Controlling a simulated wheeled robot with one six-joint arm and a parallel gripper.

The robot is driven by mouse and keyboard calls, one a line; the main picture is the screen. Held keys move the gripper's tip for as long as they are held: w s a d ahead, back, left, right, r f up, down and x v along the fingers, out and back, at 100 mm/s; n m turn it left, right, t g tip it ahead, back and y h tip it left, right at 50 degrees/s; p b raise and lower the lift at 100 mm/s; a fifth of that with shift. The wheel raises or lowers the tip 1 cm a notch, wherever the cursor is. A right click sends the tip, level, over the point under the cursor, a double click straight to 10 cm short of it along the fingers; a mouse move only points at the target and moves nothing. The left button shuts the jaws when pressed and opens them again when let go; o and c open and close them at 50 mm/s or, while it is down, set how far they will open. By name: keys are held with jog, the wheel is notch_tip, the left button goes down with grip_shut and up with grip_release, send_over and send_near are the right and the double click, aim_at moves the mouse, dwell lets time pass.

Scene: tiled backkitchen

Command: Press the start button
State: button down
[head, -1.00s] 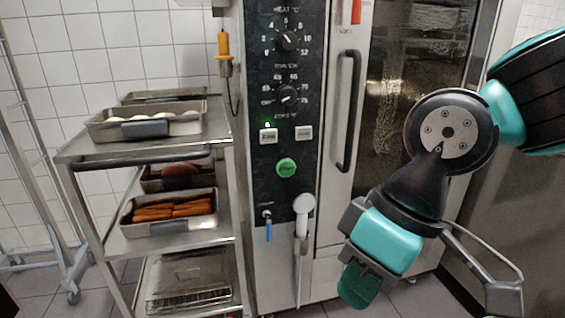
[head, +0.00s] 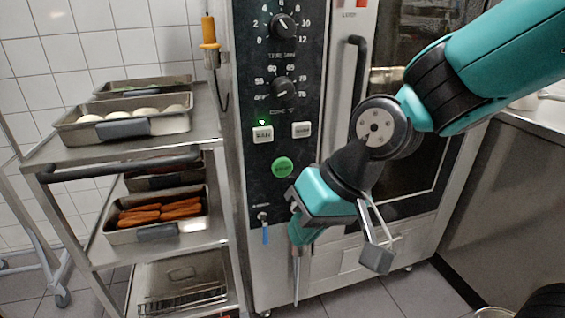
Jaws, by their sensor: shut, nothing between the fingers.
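The round green start button (head: 282,167) sits on the black control panel of the tall steel oven, below two pale square buttons. It is fully visible. My gripper (head: 300,232) is shut and empty, pointing down and a little left. In the picture it lies just below and right of the green button, over the panel's lower right edge. I cannot tell how far it stands from the panel, and I see no contact with the button.
Two black knobs (head: 283,26) sit higher on the panel. A blue-handled valve (head: 265,232) is below left. A door handle (head: 356,75) stands out at right. A steel trolley (head: 60,152) with food trays stands left. A counter (head: 535,120) is at right.

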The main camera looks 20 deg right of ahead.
aim_at(286, 174)
jog(key=w+d+f+m+t+p, duration=0.2)
jog(key=w+d+f+m+t, duration=0.1)
jog(key=w+m, duration=0.3)
jog(key=w+d+f+m+t+h+p, duration=0.1)
jog(key=w+d+f+m+t+p, duration=0.2)
jog(key=w, duration=0.7)
notch_tip(286, 174, down, 2)
jog(key=m, duration=0.4)
jog(key=shift+w+t+h, duration=0.2)
jog(key=shift+t+h, duration=0.1)
jog(key=shift+t, duration=0.1)
jog(key=shift+f, duration=0.1)
jog(key=shift+w+a+p, duration=0.1)
jog(key=shift+w+p, duration=0.5)
jog(key=shift+w, duration=3.8)
jog(key=shift+w, duration=0.1)
jog(key=shift+w, duration=0.35)
